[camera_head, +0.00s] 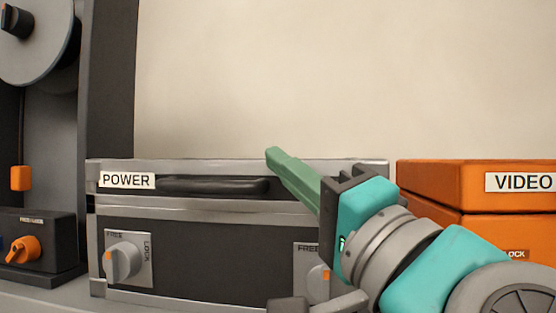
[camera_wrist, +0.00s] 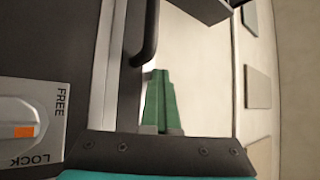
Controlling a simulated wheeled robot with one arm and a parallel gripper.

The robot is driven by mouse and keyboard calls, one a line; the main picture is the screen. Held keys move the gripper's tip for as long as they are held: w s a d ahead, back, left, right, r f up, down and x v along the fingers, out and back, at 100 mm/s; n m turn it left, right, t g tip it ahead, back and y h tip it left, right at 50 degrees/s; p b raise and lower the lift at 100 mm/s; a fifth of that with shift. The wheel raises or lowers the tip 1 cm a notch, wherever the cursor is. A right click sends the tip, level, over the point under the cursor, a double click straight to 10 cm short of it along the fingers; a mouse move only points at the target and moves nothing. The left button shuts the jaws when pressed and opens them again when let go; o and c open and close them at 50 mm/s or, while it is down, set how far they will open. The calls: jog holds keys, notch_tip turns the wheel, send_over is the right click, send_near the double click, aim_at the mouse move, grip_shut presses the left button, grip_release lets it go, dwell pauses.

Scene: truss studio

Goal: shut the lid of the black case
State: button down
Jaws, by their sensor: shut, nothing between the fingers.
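The black case (camera_head: 200,262) with silver trim stands on a shelf in the head view. Its lid (camera_head: 290,187) carries a POWER label and a dark handle (camera_head: 215,186). The lid lies down over the base; a dark line shows at the left of the seam, and I cannot tell if it is fully closed. My gripper (camera_head: 273,155) has its green fingers together and empty, at the lid's top edge, right of the handle. I cannot tell if they touch. In the wrist view the fingers (camera_wrist: 160,74) point past the handle (camera_wrist: 149,35).
A knob (camera_head: 121,260) marked FREE and LOCK is on the case front at left; a second (camera_head: 318,278) is partly behind my arm. An orange VIDEO case (camera_head: 450,190) stands close at right. A reel machine (camera_head: 50,110) stands at left. The wall behind is bare.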

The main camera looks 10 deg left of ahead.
aim_at(262, 218)
jog(key=shift+n+g, duration=0.4)
jog(key=shift+g, duration=0.2)
jog(key=a+f, duration=0.1)
jog(key=f, duration=0.2)
jog(key=a+f, duration=0.1)
jog(key=f, duration=0.1)
jog(key=shift+s+a, duration=0.15)
jog(key=shift+a, duration=0.15)
jog(key=shift+s+d, duration=0.15)
jog(key=shift+d, duration=0.05)
jog(key=s+d+r+t+b, duration=0.1)
jog(key=s+d, duration=0.3)
jog(key=d, duration=0.3)
jog(key=shift+s+r+m, duration=0.3)
